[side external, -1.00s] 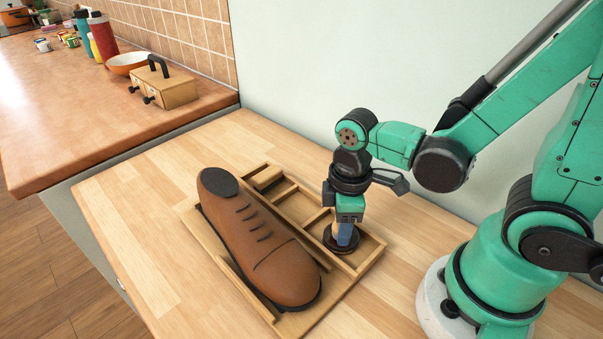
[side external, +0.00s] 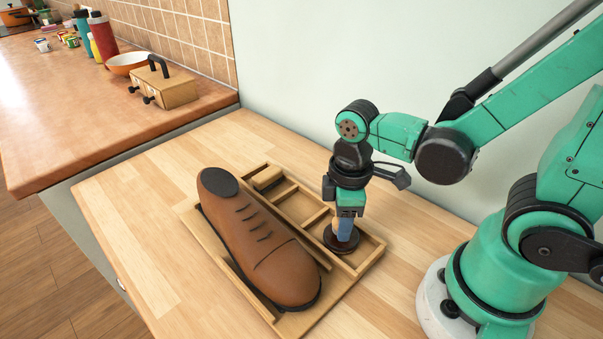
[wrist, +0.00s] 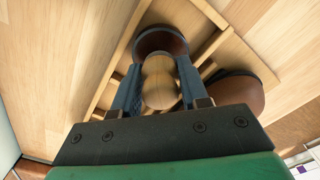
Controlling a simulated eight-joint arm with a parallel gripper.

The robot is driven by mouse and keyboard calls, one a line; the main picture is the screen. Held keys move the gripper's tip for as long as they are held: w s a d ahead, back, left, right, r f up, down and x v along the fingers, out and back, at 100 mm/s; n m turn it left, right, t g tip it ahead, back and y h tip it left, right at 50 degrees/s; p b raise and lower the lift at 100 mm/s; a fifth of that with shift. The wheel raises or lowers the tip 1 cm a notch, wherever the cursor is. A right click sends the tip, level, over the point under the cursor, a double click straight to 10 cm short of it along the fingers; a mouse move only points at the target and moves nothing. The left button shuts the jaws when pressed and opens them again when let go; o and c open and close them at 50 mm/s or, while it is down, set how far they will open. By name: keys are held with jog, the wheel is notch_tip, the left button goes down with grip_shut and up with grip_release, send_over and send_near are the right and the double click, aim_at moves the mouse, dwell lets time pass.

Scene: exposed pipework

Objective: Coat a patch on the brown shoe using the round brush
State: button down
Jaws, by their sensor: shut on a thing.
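The brown shoe (side external: 258,240) lies in a wooden tray (side external: 372,257) on the table, its toe toward the front right; part of it shows in the wrist view (wrist: 238,95). My gripper (side external: 345,230) is right of the shoe, over the tray's right compartment. Its blue fingers are shut on the pale wooden handle of the round brush (wrist: 160,82). Below the fingers is a round dark disc (side external: 341,242), also in the wrist view (wrist: 160,43); I cannot tell whether it is the brush's head or a separate tin.
Tray dividers stand beside the shoe. A wall runs behind the table. A counter (side external: 90,120) at the left holds a toolbox (side external: 165,88), a bowl and bottles. The table left of the tray is clear.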

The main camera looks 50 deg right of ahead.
jog(key=shift+r, duration=2.95)
